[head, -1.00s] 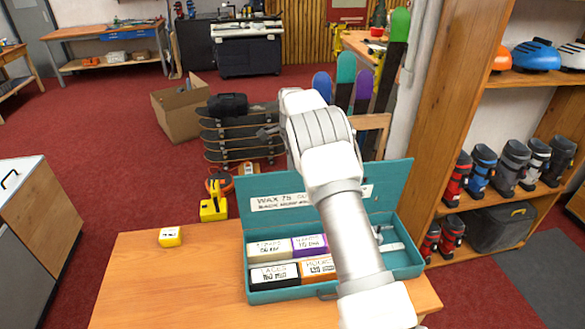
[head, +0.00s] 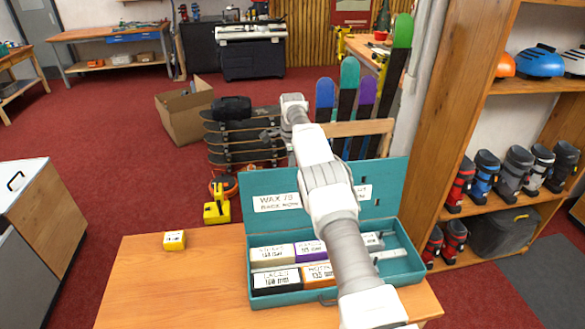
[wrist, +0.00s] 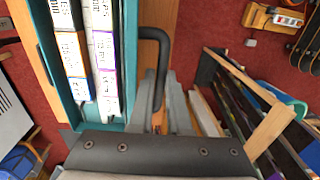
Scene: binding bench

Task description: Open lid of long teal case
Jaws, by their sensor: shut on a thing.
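The long teal case (head: 420,268) stands on the wooden bench with its lid (head: 254,185) raised at the back, its labelled inner face towards the head camera. In the wrist view, a dark curved handle (wrist: 163,48) stands out from the teal lid edge. My gripper (wrist: 166,100) is shut on this handle, the fingers close around its lower end.
A small yellow box (head: 174,241) sits on the bench (head: 150,285), whose left part is otherwise clear. Behind the bench are a rack of skateboards (head: 225,140), upright boards (head: 349,85) and a cardboard box (head: 186,110). A shelf of ski boots (head: 483,180) stands at right.

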